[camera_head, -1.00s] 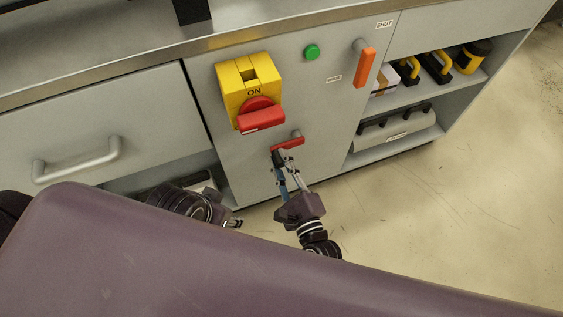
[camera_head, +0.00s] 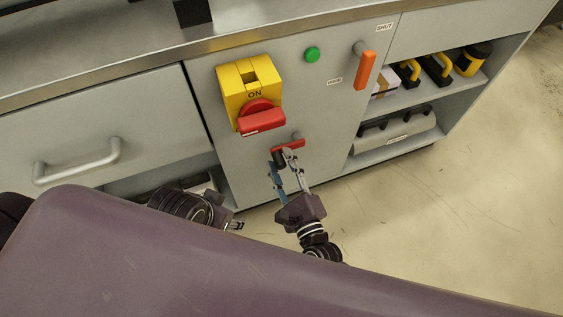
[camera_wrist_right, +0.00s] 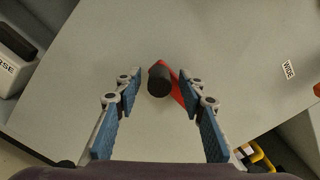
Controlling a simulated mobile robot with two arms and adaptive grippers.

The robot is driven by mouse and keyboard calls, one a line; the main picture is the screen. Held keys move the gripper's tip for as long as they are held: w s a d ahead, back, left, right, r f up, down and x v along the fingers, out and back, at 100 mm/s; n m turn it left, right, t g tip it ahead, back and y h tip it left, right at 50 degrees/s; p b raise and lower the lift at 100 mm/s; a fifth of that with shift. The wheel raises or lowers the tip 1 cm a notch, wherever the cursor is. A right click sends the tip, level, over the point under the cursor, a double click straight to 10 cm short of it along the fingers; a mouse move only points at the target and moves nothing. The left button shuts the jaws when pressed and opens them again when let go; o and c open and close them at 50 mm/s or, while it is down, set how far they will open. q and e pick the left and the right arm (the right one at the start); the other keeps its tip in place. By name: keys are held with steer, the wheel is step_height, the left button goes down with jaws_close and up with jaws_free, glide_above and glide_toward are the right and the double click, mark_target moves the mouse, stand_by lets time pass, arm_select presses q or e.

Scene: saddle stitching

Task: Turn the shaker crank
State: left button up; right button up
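The small red crank (camera_head: 287,146) is low on the grey cabinet front, below the yellow switch box. Its black knob (camera_wrist_right: 159,82) points toward the right wrist camera, with the red arm (camera_wrist_right: 174,78) behind it. My right gripper (camera_head: 282,161) is at the crank. In the right wrist view its fingers (camera_wrist_right: 160,86) are open, one on each side of the knob, with visible gaps. My left gripper (camera_head: 236,225) is lower left of the right one, mostly hidden behind my purple body; its opening cannot be made out.
A yellow box (camera_head: 236,86) with a red ON switch (camera_head: 262,119) sticks out above the crank. A green button (camera_head: 312,54) and an orange handle (camera_head: 366,70) are higher up. A drawer handle (camera_head: 78,162) is at left. Open shelves (camera_head: 431,91) are at right.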

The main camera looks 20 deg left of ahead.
steer(key=v, duration=1.2)
